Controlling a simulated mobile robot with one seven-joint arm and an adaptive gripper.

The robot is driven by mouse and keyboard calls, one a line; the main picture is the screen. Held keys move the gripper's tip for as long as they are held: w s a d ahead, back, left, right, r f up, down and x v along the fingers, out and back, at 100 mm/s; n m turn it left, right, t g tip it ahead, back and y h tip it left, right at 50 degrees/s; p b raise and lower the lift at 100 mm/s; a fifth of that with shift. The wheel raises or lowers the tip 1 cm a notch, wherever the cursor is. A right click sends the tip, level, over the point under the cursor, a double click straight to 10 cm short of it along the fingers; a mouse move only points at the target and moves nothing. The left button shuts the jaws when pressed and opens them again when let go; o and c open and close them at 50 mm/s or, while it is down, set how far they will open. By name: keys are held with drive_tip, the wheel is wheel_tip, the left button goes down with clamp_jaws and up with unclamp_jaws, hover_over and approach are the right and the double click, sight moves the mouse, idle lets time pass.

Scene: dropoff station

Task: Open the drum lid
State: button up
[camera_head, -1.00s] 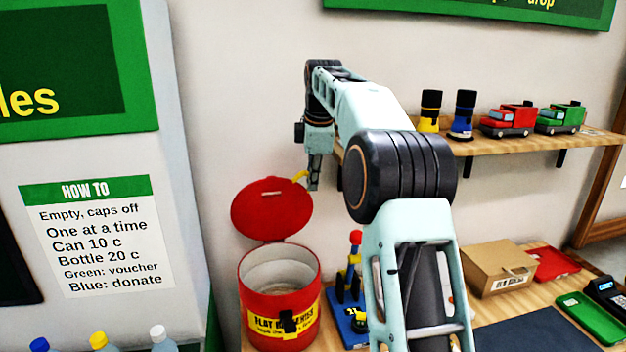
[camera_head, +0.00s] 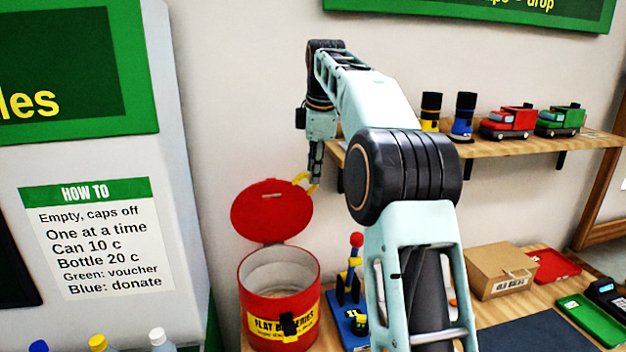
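The red drum (camera_head: 270,328) stands on the wooden counter at the lower middle, with a yellow label reading flat batteries and a black latch on its front. Its red lid (camera_head: 271,211) is swung up and back, standing open above the rear rim. The pale inside of the drum shows. My gripper (camera_head: 312,184) is just right of the lid's upper right edge, with yellow fingertips near the rim. I cannot tell whether they touch the lid, or how far apart the fingers are.
A blue stand with coloured parts (camera_head: 352,290) is right of the drum. A cardboard box (camera_head: 497,270), red tray (camera_head: 553,265) and green tray (camera_head: 592,318) lie further right. A wall shelf (camera_head: 500,146) holds toy trucks and torches. Bottles (camera_head: 160,341) stand at lower left.

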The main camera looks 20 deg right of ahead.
drive_tip(key=v, duration=0.7)
drive_tip(key=shift+s+r, duration=0.15)
drive_tip(key=shift+r, duration=0.15)
